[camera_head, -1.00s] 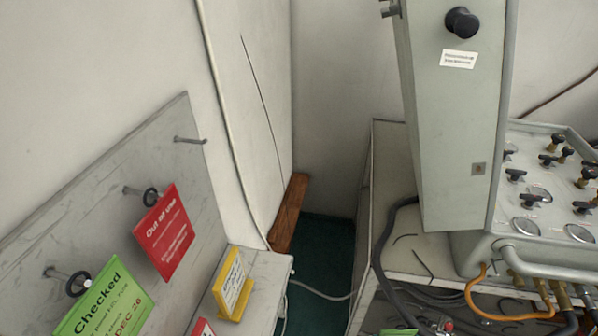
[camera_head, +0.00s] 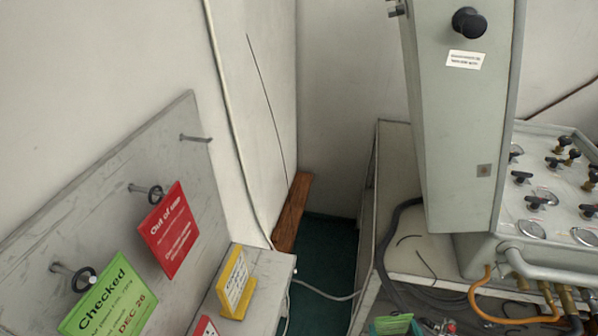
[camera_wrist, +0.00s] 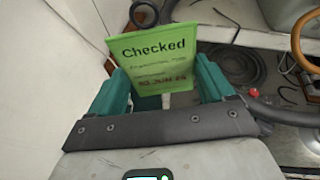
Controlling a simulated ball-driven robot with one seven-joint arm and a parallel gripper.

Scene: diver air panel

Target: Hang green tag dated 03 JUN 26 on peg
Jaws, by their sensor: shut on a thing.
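A green tag (camera_wrist: 155,60) reads "Checked", with a red date that looks like 03 JUN 26. My gripper (camera_wrist: 163,84) is shut on its lower part, between teal fingers. The tag stands up beyond the fingers, with a black ring (camera_wrist: 143,14) at its top edge. In the head view, a bit of the held green tag (camera_head: 392,324) shows at the bottom edge. The grey board at the left has a bare upper peg (camera_head: 196,138). My gripper is well to the right of the board and low.
A red "Out of use" tag (camera_head: 170,232) and another green "Checked" tag (camera_head: 110,300), dated DEC 26, hang on the board's lower pegs. A yellow sign (camera_head: 235,283) stands on the ledge. The grey panel cabinet (camera_head: 455,130) and hoses are at the right.

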